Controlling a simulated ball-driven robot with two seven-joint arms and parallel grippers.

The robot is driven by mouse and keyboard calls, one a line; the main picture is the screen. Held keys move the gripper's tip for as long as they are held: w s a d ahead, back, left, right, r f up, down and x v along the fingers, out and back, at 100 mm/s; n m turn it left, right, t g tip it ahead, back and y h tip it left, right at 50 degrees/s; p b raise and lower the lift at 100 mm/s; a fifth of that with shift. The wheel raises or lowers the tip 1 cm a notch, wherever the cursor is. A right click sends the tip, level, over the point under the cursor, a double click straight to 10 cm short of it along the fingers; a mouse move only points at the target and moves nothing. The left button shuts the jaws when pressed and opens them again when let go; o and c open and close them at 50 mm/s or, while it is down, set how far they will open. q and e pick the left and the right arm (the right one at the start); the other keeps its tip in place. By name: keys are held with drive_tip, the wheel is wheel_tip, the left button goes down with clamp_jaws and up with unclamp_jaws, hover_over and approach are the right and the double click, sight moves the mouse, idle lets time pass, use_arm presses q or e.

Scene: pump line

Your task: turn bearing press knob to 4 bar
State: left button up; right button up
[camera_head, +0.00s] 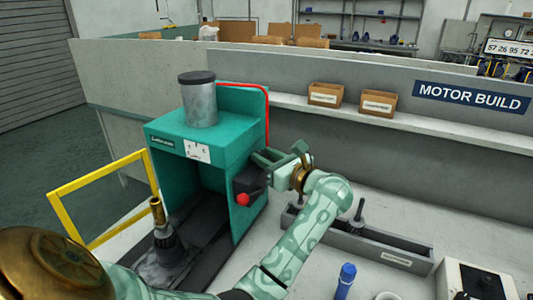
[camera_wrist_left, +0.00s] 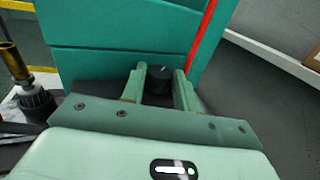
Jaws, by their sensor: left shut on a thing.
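The bearing press (camera_head: 215,135) is a teal frame with a grey cylinder on top and a small white gauge (camera_head: 197,151) on its front; the gauge reading is too small to tell. My left gripper (camera_head: 262,158) is at the press's right side. In the left wrist view, the black knob (camera_wrist_left: 160,76) with a light mark sits between the fingers of my left gripper (camera_wrist_left: 160,86), which is shut on it. In the head view the knob is hidden by the gripper. My right gripper is out of view.
A dark box (camera_head: 249,178) with a red ball (camera_head: 242,199) is just below the gripper. A red hose (camera_head: 267,105) runs down the press's side. A yellow rail (camera_head: 92,180) stands left.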

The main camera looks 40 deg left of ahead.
use_arm(q)
drive_tip(key=shift+s+r+m+t+h+p, duration=0.15)
drive_tip(key=shift+m+t+p, duration=0.15)
drive_tip(key=shift+m+t, duration=0.4)
drive_tip(key=shift+s+f+m+t+h+p, duration=0.1)
drive_tip(key=shift+m+t+h+p, duration=0.25)
drive_tip(key=shift+t, duration=0.7)
drive_tip(key=shift+s+r+m+t+p, duration=0.1)
drive_tip(key=shift+m+t+p, duration=0.1)
drive_tip(key=shift+m+t, duration=0.55)
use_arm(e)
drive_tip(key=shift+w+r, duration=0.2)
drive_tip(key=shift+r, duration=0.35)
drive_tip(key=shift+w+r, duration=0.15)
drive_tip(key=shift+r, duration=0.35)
use_arm(q)
drive_tip(key=o, duration=1)
drive_tip(key=shift+w, duration=0.1)
drive_tip(key=shift+f, duration=0.2)
